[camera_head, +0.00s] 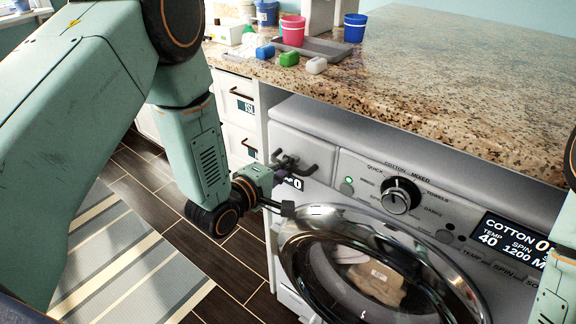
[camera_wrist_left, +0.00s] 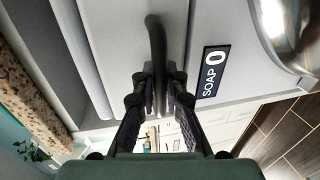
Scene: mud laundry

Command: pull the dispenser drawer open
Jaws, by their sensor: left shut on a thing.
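The dispenser drawer (camera_head: 292,142) is the grey panel at the upper left of the washing machine front. Its dark bar handle (camera_wrist_left: 156,35) shows in the wrist view, beside a dark label reading SOAP 0 (camera_wrist_left: 211,72). My left gripper (camera_head: 283,172) is at this handle, and in the wrist view its fingers (camera_wrist_left: 160,88) are shut on the bar from both sides. The drawer front looks about flush with the machine; my gripper hides part of it. My right gripper is not in view.
The round washer door (camera_head: 375,270) is just below right of my left gripper, with cloth behind its glass. The dial (camera_head: 400,195) and display are to the right. A granite counter (camera_head: 440,60) with pots and small bottles overhangs the machine. Striped rug at left.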

